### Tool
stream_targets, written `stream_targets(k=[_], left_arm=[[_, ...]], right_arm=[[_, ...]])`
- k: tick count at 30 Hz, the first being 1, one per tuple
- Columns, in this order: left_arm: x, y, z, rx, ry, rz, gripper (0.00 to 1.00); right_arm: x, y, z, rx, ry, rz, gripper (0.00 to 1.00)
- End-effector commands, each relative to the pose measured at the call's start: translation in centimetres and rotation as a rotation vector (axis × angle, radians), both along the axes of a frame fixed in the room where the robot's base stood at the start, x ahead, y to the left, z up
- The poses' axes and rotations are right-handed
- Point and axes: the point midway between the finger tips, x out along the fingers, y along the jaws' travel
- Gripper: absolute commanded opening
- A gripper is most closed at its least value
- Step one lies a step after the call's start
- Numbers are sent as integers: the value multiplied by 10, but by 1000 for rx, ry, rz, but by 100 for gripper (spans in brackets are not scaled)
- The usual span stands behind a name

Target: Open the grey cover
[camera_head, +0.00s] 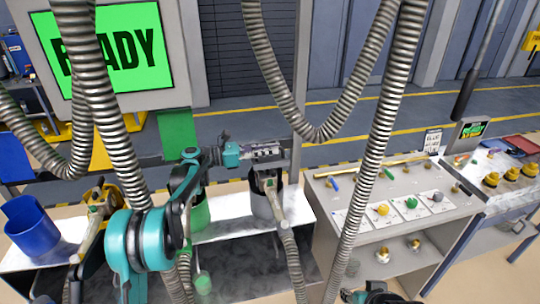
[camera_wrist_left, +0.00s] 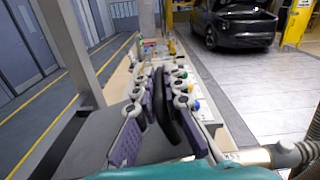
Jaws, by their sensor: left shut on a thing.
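My left gripper (camera_head: 268,152) is shut behind the grey container (camera_head: 266,206), at the upper edge of the white stand. It also shows in the left wrist view (camera_wrist_left: 163,95), its purple-padded fingers close together around a dark, thin part. The grey cover (camera_wrist_left: 70,142) shows as a dark grey panel beside the fingers. In the head view the gripper and post mostly hide it. The grey container's dark mouth is partly visible. Part of my right arm shows at the bottom edge; its fingers are unclear.
A blue container (camera_head: 32,228) and a green container (camera_head: 198,212) stand left of the grey one. A green panel (camera_head: 178,133) stands upright behind. Ribbed hoses (camera_head: 383,130) hang across the view. A sorting bench (camera_head: 395,235) stands at right.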

Motion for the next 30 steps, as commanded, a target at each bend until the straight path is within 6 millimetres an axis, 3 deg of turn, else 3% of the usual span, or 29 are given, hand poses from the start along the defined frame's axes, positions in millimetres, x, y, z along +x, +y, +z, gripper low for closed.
stream_targets(k=[3, 12, 30], left_arm=[[8, 3, 15, -26, 80, 1, 0], [25, 9, 33, -56, 174, 1, 0], [32, 11, 38, -56, 171, 2, 0]], right_arm=[[0, 0, 11, 0, 0, 0, 40], [0, 0, 23, 0, 0, 0, 40], [0, 0, 26, 0, 0, 0, 40]])
